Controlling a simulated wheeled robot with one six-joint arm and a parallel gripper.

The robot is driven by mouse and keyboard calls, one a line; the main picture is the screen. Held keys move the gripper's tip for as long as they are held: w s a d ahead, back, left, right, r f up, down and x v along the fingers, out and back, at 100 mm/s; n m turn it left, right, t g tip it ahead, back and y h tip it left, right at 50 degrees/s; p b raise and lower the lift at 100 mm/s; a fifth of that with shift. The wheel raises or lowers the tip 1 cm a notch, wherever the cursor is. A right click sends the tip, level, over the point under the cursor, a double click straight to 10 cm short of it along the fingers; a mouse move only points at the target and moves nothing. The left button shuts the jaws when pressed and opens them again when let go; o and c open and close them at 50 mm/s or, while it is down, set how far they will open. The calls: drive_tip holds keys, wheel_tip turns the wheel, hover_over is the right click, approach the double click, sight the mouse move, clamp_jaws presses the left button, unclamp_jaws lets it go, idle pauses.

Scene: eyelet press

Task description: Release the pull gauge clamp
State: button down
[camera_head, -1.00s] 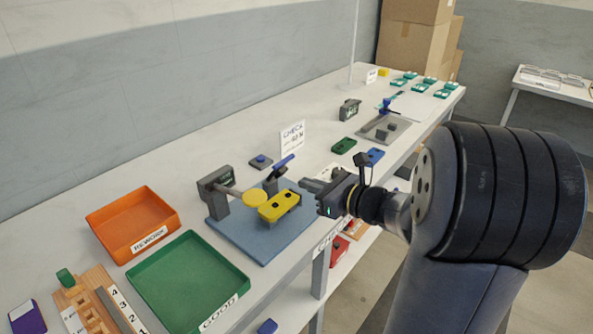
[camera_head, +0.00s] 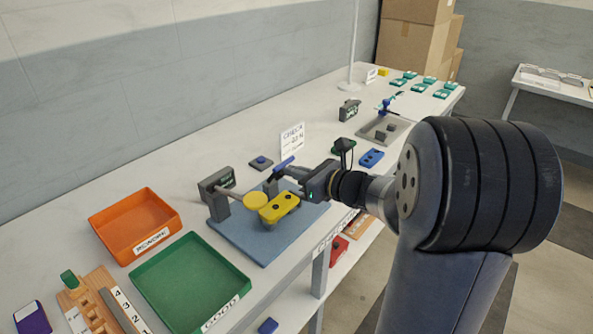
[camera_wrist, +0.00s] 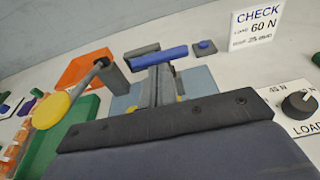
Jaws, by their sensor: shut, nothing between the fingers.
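The pull gauge (camera_head: 215,190) is a dark grey block with a display on a blue base plate (camera_head: 245,235). A rod runs from it to a yellow disc (camera_head: 255,200), beside a yellow block (camera_head: 283,208). The clamp's blue handle (camera_head: 284,163) rises behind the block, tilted up to the right. In the wrist view the blue handle (camera_wrist: 160,56) lies just beyond my fingertips. My gripper (camera_head: 287,172) is shut and empty, close beside the handle; I cannot tell if it touches. My gripper hides part of the clamp.
A green GOOD tray (camera_head: 190,280) and an orange REWORK tray (camera_head: 133,225) stand to the left. A CHECK card (camera_head: 292,138) stands behind the fixture. A second grey fixture (camera_head: 383,130) and a blue part (camera_head: 371,157) are to the right.

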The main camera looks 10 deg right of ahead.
sight(284, 163)
drive_tip(key=w+a+r+g+h+p, duration=0.1)
drive_tip(key=p, duration=0.5)
drive_tip(key=w+a+r+g+h+p, duration=0.1)
drive_tip(key=r+g+p, duration=0.1)
drive_tip(key=p, duration=0.4)
drive_tip(key=shift+w+a+r, duration=0.1)
drive_tip(key=shift+w+r, duration=0.05)
drive_tip(key=shift+w, duration=0.25)
drive_tip(key=shift+w+a+r+p, duration=0.15)
drive_tip(key=shift+w+a+p, duration=0.2)
drive_tip(key=shift+w, duration=0.15)
drive_tip(key=shift+w+a+r+p, duration=0.2)
drive_tip(key=shift+w+a, duration=0.1)
drive_tip(key=shift+w, duration=0.15)
